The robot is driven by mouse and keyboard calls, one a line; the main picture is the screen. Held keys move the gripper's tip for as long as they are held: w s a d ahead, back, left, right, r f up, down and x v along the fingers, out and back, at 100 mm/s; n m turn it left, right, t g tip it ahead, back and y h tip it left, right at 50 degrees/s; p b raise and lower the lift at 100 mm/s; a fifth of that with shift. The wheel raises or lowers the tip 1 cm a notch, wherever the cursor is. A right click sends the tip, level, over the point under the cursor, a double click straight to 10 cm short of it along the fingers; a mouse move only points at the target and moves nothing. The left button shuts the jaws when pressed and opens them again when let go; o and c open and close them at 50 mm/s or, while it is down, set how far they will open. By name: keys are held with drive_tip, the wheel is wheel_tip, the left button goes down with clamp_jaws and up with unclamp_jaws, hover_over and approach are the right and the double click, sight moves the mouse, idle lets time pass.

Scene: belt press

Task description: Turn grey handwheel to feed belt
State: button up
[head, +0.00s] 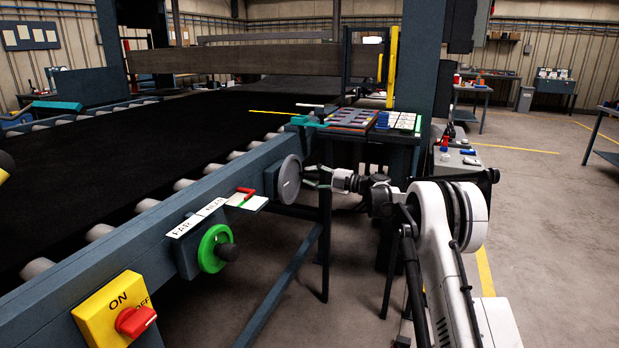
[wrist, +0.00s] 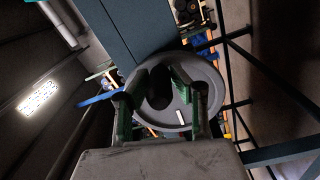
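The grey handwheel (head: 289,181) is a round disc on the side of the blue machine frame, right of the green handwheel, in the head view. My gripper (head: 311,177) is just right of it, with its green-grey fingers pointing at its face. In the wrist view the handwheel (wrist: 212,85) fills the middle behind the fingers. My gripper (wrist: 157,93) is open there, with one finger on each side of a dark rounded shape in front of the disc. I cannot tell whether the fingers touch the wheel. The black belt (head: 110,140) lies on rollers at the left.
A green handwheel (head: 213,249) with a dark knob and a yellow ON/OFF box (head: 114,308) with a red switch sit nearer on the frame. A small red and green lever (head: 246,197) is close to the grey handwheel. Open floor (head: 560,240) lies at right.

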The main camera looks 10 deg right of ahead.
drive_tip(key=o, duration=0.4)
drive_tip(key=shift+d, duration=0.1)
drive_tip(key=v, duration=1.2)
